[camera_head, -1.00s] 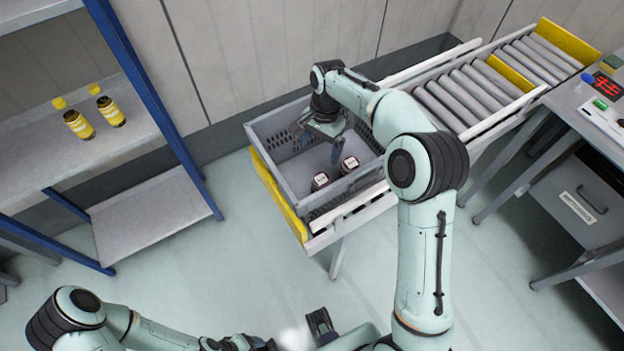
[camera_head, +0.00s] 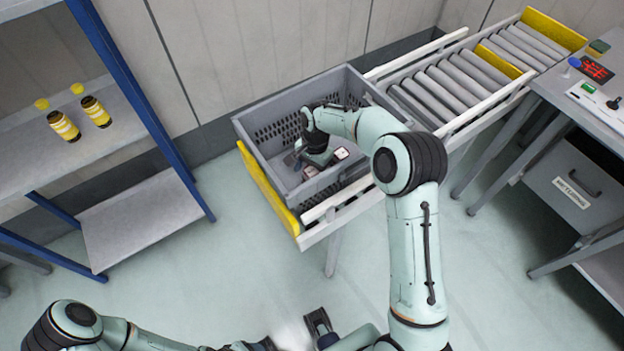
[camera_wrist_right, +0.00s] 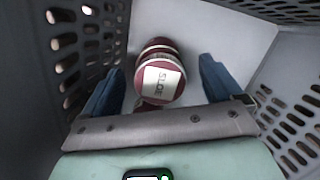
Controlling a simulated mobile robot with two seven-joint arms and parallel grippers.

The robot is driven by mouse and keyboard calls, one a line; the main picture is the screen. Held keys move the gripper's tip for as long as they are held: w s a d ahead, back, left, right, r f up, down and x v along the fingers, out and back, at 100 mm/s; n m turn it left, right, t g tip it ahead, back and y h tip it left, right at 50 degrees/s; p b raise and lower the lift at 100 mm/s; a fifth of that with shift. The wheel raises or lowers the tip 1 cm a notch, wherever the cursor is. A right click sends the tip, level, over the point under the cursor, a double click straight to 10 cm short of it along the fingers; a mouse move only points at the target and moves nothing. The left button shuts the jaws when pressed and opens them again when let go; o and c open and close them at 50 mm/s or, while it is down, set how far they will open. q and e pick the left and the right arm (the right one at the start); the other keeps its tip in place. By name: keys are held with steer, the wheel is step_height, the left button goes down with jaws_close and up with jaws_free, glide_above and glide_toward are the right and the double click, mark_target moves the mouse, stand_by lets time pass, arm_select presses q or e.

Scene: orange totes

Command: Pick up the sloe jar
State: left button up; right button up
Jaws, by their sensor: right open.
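The sloe jar (camera_wrist_right: 161,84) shows in the right wrist view with a dark red body and a pale label reading SLOE. My right gripper (camera_wrist_right: 158,88) is open, with one blue finger on each side of the jar and a visible gap at both. In the head view the right gripper (camera_head: 312,158) is down inside the grey crate (camera_head: 262,166). Two jars with pale tops show there, one at the near side (camera_head: 310,172) and one at the right (camera_head: 341,153); their labels are unreadable in that view. My left gripper (camera_head: 262,345) is partly cut off at the bottom edge.
The crate's perforated walls stand close around the right gripper. The crate sits at the end of a roller conveyor (camera_head: 450,90) with a yellow end plate (camera_head: 265,190). A blue-framed shelf (camera_head: 130,80) holds two yellow-labelled bottles (camera_head: 64,126). A workbench (camera_head: 580,110) stands at the right.

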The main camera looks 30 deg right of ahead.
step_height(320, 180, down, 2)
steer(key=shift+a+f, duration=0.1)
steer(key=shift+f, duration=0.1)
steer(key=c, duration=1.4)
steer(key=shift+r, duration=0.15)
